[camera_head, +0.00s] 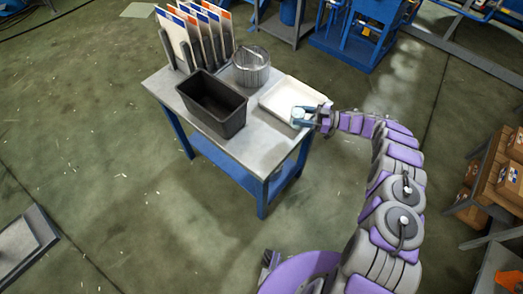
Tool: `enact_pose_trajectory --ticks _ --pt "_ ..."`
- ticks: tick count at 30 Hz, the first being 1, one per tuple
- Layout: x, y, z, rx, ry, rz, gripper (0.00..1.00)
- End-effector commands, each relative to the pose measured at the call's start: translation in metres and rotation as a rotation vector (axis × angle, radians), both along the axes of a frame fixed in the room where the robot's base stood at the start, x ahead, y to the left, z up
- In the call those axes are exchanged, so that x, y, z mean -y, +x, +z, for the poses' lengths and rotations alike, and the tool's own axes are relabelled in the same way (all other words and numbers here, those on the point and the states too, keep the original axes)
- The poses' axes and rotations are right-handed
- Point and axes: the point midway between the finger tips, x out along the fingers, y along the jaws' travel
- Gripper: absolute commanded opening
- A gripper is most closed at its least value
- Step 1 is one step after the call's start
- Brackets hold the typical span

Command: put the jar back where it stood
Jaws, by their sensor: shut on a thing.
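A small jar with a pale, whitish top (298,113) is between the fingers of my gripper (303,116). My gripper is shut on the jar, at the front right corner of the white tray (271,98). The fingers hide part of the jar. I cannot tell whether the jar touches the tray or is held a little above it. The tray lies on the right part of the grey-topped table (257,137) with blue legs.
A black open bin (213,103) stands left of the tray. A round clear or wire container (251,66) stands behind. Upright boards in a rack (194,38) fill the back left. Shelves with brown boxes (511,182) stand at right. The floor before the table is clear.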

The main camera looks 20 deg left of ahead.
Motion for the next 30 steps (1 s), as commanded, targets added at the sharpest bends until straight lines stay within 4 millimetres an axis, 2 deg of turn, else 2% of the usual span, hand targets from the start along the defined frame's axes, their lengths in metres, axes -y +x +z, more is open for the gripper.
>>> enact_pose_trajectory --ticks 5,11,30 --pt "0.002 -0.008 -0.009 0.002 0.002 0.024 0.17" --pt "-0.013 -0.024 -0.012 -0.001 0.001 0.025 0.17" --pt "-0.092 -0.108 -0.023 -0.003 0.001 0.027 0.17"
